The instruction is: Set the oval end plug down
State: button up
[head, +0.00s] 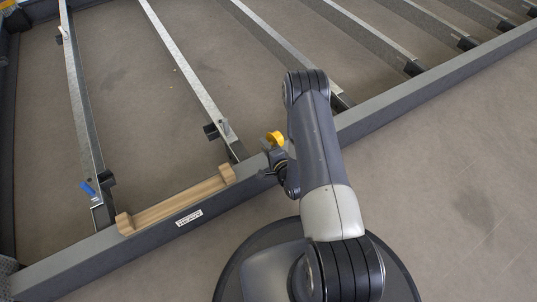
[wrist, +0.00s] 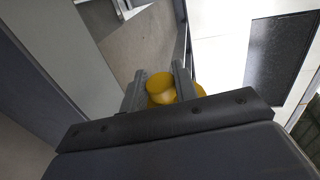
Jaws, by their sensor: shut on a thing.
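The yellow oval end plug (head: 275,138) shows in the head view just left of my arm, above the near rail of the frame. In the wrist view the yellow plug (wrist: 161,88) sits between the two grey fingers of my gripper (wrist: 159,78), which is shut on it. More yellow shows past the right finger. In the head view my gripper (head: 273,158) is partly hidden beside my arm link. I cannot tell whether the plug touches anything beneath it.
A wooden tray (head: 180,206) with raised ends lies on the near grey rail (head: 130,250), left of my gripper. Metal cross bars (head: 190,70) run away from the rail. A blue clip (head: 88,188) sits on the left bar. Brown floor lies between the bars.

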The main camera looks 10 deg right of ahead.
jog(key=shift+f+b, duration=0.7)
jog(key=shift+f, duration=1)
jog(key=shift+f, duration=0.1)
jog(key=o, duration=0.9)
